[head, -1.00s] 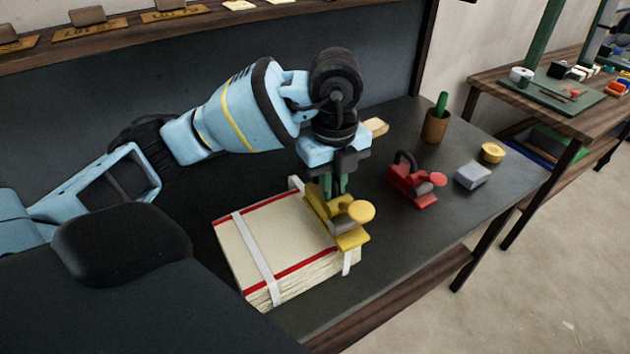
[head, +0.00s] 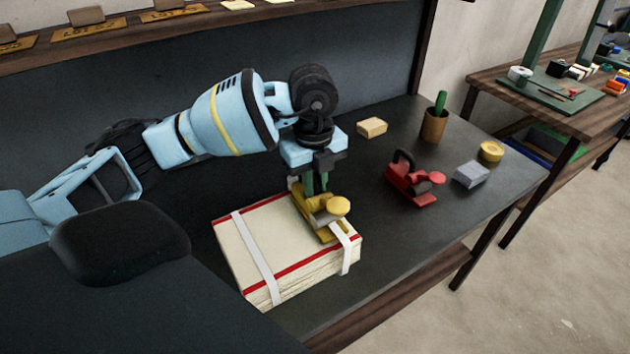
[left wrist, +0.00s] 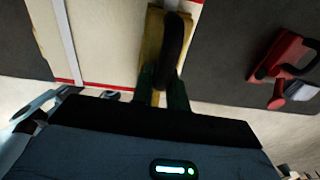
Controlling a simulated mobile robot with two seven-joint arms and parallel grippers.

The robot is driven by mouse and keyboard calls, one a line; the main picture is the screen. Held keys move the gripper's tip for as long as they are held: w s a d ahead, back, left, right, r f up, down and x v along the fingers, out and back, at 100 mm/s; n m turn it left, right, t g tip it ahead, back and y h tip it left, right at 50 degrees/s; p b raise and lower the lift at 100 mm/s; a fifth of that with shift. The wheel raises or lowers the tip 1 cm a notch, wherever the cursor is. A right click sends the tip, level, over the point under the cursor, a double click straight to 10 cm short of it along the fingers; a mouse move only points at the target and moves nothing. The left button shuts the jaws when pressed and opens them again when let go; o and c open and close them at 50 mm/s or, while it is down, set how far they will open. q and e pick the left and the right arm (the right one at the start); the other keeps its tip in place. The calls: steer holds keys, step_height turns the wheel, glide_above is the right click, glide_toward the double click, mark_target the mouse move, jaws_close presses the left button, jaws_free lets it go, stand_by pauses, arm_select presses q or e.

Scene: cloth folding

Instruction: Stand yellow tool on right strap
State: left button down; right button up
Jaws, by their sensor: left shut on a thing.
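The yellow tool (head: 322,208), a plane-like body with a round yellow knob, is over the right end of a cream stack of cloth (head: 262,236) with red edge lines. My left gripper (head: 317,184) is shut on it from above; the tool also shows in the left wrist view (left wrist: 153,40). The right strap (head: 348,250) is white and runs under or beside the tool's front end, which covers part of it. Whether the tool touches the strap I cannot tell. The left strap (head: 256,258) is uncovered. My right gripper is not in view.
A red tool (head: 410,182) stands on the dark table to the right, with a grey block (head: 471,174), a yellow round roll (head: 491,151) and a brown cup (head: 434,126) beyond. A tan block (head: 372,127) lies behind. The table's front right is clear.

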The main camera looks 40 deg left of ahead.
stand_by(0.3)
arm_select(q)
steer(key=c, duration=1.8)
jaws_free()
steer(key=shift+f, duration=0.15)
steer(key=o, duration=0.4)
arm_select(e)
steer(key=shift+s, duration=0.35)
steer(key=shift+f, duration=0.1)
